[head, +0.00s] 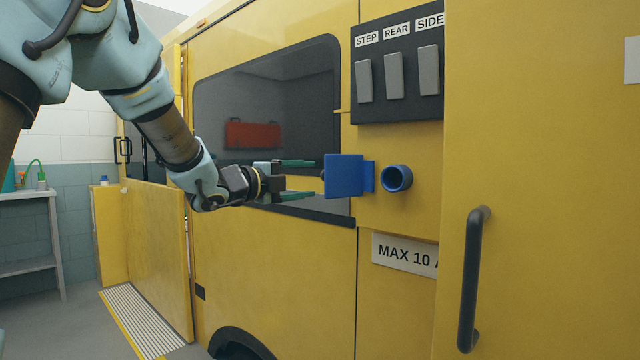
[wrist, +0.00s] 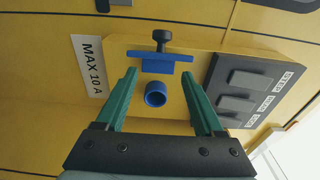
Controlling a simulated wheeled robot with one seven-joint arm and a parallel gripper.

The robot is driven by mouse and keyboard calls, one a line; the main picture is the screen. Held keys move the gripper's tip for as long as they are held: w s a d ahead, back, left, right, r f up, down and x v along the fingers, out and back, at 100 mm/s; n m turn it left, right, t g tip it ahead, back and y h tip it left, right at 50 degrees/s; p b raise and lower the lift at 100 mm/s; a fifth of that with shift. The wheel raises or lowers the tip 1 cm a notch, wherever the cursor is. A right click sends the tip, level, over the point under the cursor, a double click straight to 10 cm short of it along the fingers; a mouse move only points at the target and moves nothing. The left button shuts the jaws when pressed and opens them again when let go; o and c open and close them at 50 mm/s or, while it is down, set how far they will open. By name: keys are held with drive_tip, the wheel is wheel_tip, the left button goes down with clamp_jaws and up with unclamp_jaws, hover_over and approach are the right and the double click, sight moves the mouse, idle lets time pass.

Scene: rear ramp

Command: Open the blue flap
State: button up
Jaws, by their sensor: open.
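The blue flap (head: 344,176) stands swung out from the yellow panel, left of the round blue socket (head: 397,178), whose opening is uncovered. The flap also shows nearly edge-on in the wrist view (wrist: 178,57), with a dark knob (wrist: 161,38) on its outer side. My gripper (head: 311,179) is open and empty, just left of the flap in the head view, with green fingers pointing toward it. In the wrist view the socket (wrist: 156,94) appears between the fingers. The flap hides most of the knob in the head view, and I cannot tell whether a finger touches the flap.
A dark switch box (head: 398,112) labelled STEP, REAR and SIDE sits above the socket. A MAX 10 A label (head: 403,254) is below. A dark grab handle (head: 472,280) stands out at the right, and a dark window (head: 265,120) lies behind my arm.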

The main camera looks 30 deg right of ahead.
drive_tip(key=a, duration=0.3)
drive_tip(key=shift+s+a, duration=0.25)
drive_tip(key=shift+s, duration=0.1)
